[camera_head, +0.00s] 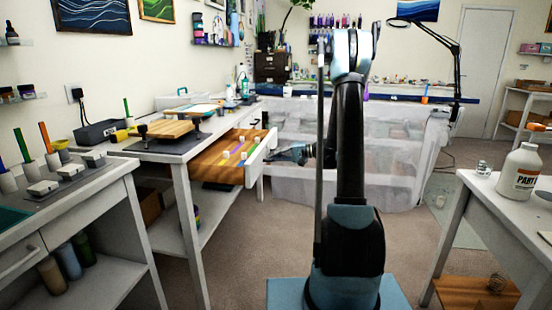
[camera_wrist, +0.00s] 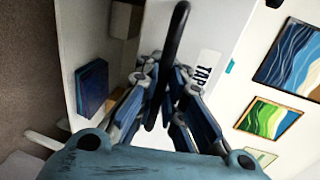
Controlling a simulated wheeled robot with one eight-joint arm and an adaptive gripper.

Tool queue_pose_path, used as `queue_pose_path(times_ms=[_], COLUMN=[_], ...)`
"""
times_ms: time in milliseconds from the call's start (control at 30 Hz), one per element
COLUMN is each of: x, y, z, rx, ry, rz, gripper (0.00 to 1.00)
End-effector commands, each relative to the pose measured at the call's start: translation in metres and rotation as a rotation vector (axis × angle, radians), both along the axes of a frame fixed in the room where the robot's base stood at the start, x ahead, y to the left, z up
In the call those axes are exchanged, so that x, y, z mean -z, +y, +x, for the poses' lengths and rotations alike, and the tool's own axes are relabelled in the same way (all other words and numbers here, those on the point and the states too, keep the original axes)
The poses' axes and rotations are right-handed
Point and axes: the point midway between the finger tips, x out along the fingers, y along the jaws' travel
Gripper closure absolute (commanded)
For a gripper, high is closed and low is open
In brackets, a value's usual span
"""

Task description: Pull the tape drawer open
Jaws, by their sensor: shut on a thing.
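The tape drawer (camera_head: 262,152) stands out from the white workbench on the left, its wooden inside and several coloured strips or rolls showing from above. In the wrist view its white front (camera_wrist: 216,22) carries a label (camera_wrist: 207,72) reading "TAP", with the rest cut off or hidden. A black curved handle (camera_wrist: 177,32) runs between the fingers of my gripper (camera_wrist: 163,92), which is shut on it. In the head view my gripper (camera_head: 303,153) is at the drawer's front, small and partly hidden by my arm.
A wooden board (camera_head: 167,129) lies on the bench above the drawer. Open shelving is below. A plastic-draped table (camera_head: 385,150) stands behind my arm. A table (camera_head: 510,195) with a white bottle (camera_head: 519,172) is at right. Carpeted floor in front of the drawer is clear.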

Motion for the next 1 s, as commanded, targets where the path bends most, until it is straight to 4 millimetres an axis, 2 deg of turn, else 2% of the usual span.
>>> queue_pose_path(times_ms=[233, 300, 367, 800, 1000], x=[0.001, 0.001, 0.001, 0.000, -0.004], y=[0.002, 0.002, 0.002, 0.001, -0.017], z=[-0.001, 0.000, 0.000, 0.000, -0.004], rx=[-0.003, -0.003, -0.003, -0.001, 0.000], ry=[0.001, 0.000, 0.000, -0.001, 0.000], rz=[-0.003, -0.003, -0.003, -0.001, -0.001], gripper=[1.00, 0.82, 0.71, 0.71, 0.71])
